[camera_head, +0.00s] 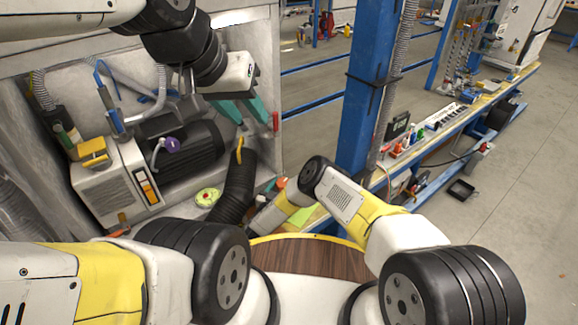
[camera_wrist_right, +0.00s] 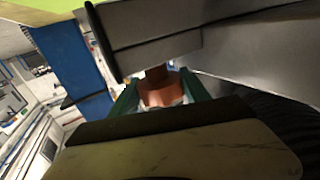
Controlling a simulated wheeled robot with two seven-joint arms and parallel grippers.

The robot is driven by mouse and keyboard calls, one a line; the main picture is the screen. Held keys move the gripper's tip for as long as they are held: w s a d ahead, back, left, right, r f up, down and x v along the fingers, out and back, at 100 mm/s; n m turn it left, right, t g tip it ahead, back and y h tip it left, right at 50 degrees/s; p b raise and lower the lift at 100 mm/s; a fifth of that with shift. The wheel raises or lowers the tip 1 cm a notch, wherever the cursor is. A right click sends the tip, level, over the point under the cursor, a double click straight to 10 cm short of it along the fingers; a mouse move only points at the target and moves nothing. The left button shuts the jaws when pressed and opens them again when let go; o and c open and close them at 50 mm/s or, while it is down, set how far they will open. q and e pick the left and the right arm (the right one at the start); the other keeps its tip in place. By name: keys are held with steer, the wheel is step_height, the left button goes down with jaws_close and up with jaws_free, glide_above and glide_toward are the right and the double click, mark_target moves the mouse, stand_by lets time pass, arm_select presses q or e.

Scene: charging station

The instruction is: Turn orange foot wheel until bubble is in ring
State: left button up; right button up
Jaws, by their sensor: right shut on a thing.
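The orange foot wheel (camera_wrist_right: 160,92) shows in the right wrist view, between the two green fingers of my right gripper (camera_wrist_right: 160,98), which is shut on it. In the head view the right gripper's fingertips and their hold on the wheel are hard to make out. A small round yellow-green level (camera_head: 207,197) lies on the cabinet floor, left of the black ribbed hose. Its bubble and ring are too small to read. My left gripper (camera_head: 244,112) hangs higher up, its two teal fingers apart with nothing seen between them.
A black finned motor (camera_head: 188,155) and a pale grey box (camera_head: 115,185) fill the cabinet's left side. The black ribbed hose (camera_head: 236,190) stands close to the level. A blue post (camera_head: 368,95) rises on the right, with a long cluttered bench (camera_head: 435,150) beyond it.

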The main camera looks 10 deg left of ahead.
steer(key=shift+r, duration=0.1)
steer(key=o, duration=1.3)
steer(key=shift+o, duration=0.2)
steer(key=shift+y, duration=0.3)
